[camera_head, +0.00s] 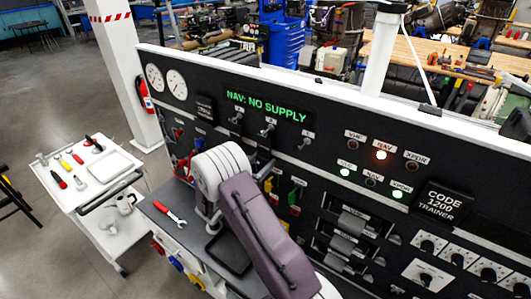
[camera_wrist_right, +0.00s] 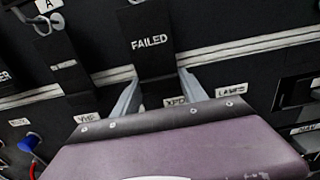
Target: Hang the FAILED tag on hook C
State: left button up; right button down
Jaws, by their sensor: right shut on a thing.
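The FAILED tag (camera_wrist_right: 149,42) is a black strip with white lettering. In the right wrist view it hangs down between the fingers of my right gripper (camera_wrist_right: 160,80), which is shut on its lower part. My arm hides most of the gripper in the head view. Whether the tag's top touches a hook cannot be told. Three hooks sit in a row under the green display in the head view: one at the left (camera_head: 237,118), one in the middle (camera_head: 267,130), and hook C (camera_head: 306,144) at the right, looking empty. My left gripper is out of view.
Another dark tag (camera_wrist_right: 65,65) hangs below the label A, left of the held tag. The upright black panel (camera_head: 340,120) has lamps, switches and coloured plugs close around the arm. A wrench (camera_head: 169,213) lies on the grey shelf. A white cart (camera_head: 85,182) stands at the left.

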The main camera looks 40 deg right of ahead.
jog(key=shift+s+a, duration=0.1)
jog(key=shift+a, duration=0.15)
jog(key=shift+v, duration=1.4)
jog(key=shift+d, duration=0.1)
